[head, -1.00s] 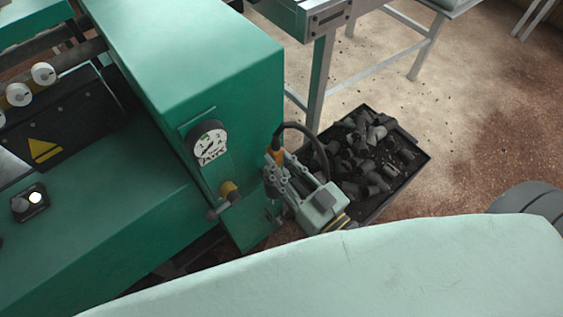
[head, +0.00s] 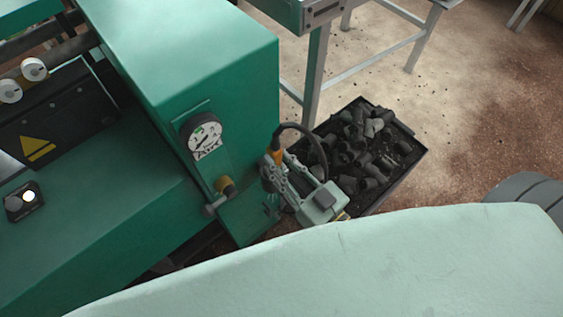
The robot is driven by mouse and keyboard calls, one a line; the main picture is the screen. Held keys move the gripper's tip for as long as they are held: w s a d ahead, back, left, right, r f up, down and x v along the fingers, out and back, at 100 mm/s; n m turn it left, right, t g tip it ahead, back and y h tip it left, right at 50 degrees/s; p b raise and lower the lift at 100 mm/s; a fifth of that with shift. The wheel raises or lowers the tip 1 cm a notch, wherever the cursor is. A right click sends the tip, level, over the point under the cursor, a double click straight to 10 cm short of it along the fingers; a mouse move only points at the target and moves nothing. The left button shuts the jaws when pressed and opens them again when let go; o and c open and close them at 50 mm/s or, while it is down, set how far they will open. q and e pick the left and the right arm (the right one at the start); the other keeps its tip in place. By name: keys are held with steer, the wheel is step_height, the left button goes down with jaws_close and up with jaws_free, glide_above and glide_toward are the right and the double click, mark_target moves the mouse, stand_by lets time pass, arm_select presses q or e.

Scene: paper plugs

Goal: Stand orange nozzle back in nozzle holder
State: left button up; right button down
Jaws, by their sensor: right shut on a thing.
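The orange nozzle (head: 277,157) is at the right side of the green machine, with a dark hose (head: 318,142) arching away from its upper end. My right gripper (head: 270,172) is shut on the nozzle, close beside the machine's right edge. The nozzle's lower part is hidden by the gripper fingers. I cannot make out the nozzle holder clearly; it may be hidden behind the gripper. My left gripper is not in view.
The green machine (head: 200,65) fills the left, with a round gauge (head: 203,133) and a brass valve (head: 224,186) near my gripper. A black tray (head: 405,182) of dark paper plugs (head: 350,150) lies behind the gripper. A metal-legged table (head: 316,75) stands beyond.

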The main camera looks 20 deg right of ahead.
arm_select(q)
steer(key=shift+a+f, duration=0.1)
arm_select(e)
steer(key=shift+f, duration=0.45)
steer(key=c, duration=1.4)
jaws_free()
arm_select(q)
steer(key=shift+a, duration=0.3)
arm_select(e)
steer(key=v, duration=0.8)
